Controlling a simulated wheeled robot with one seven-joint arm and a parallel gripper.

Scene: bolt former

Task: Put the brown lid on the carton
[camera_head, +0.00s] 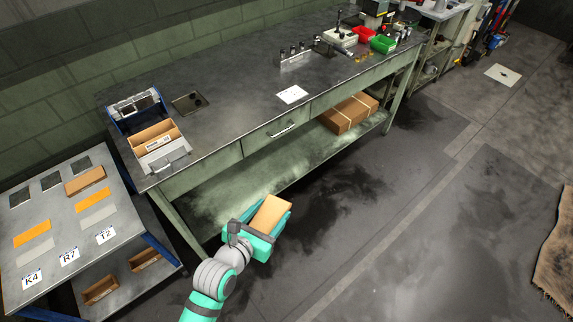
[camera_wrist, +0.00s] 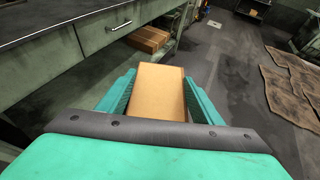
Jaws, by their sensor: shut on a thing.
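My gripper (camera_head: 265,228) is shut on a light brown, flat-topped cardboard piece, which looks like the brown lid (camera_head: 270,212). It holds the lid in the air over the floor, in front of the bench's lower shelf. In the wrist view the lid (camera_wrist: 160,92) sits between the two green fingers of my gripper (camera_wrist: 160,98); its underside is hidden.
The long dark bench (camera_head: 235,95) has a white sheet (camera_head: 292,94) and a clear middle. A tied brown box (camera_head: 348,113) lies on its lower shelf. A side table (camera_head: 65,222) at left bears a brown piece (camera_head: 85,180) and labels.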

